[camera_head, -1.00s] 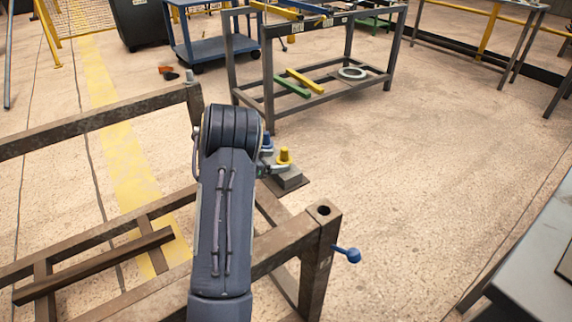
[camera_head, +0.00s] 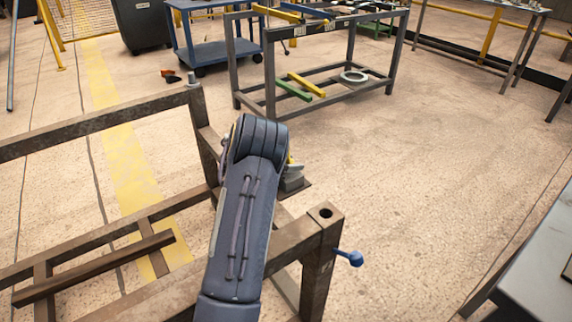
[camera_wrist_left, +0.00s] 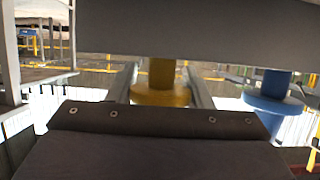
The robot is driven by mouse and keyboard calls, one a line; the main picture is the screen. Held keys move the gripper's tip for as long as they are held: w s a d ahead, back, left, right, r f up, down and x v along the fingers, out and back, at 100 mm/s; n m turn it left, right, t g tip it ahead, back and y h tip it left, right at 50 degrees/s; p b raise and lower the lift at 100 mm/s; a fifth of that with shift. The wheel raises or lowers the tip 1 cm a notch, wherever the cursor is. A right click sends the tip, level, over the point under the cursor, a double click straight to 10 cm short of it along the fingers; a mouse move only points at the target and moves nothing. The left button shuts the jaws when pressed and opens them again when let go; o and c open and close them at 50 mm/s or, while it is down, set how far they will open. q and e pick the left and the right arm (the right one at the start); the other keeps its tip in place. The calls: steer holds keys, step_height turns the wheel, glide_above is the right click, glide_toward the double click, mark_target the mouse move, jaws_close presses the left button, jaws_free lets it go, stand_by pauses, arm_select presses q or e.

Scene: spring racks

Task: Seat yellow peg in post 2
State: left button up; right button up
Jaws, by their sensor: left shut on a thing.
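The yellow peg (camera_wrist_left: 160,92) is between the two fingers of my left gripper (camera_wrist_left: 161,86) in the left wrist view, and the gripper is shut on it. In the head view my left arm hides most of the gripper; only a bit of the yellow peg (camera_head: 290,159) shows past the arm, above a grey block (camera_head: 293,181). I cannot tell whether the peg still touches the block. A brown rack post (camera_head: 320,262) in front has an open round hole in its top (camera_head: 325,213). Another post (camera_head: 200,130) stands farther back with a grey pin on top. No post number is readable.
A blue peg (camera_wrist_left: 272,94) stands right of the yellow one in the left wrist view. Rack rails (camera_head: 110,118) lie left. A grey table (camera_head: 535,270) is at right; floor between is clear.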

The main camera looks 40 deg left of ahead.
arm_select(q)
steer(key=c, duration=0.5)
steer(key=shift+o, duration=0.2)
steer(key=shift+r, duration=0.1)
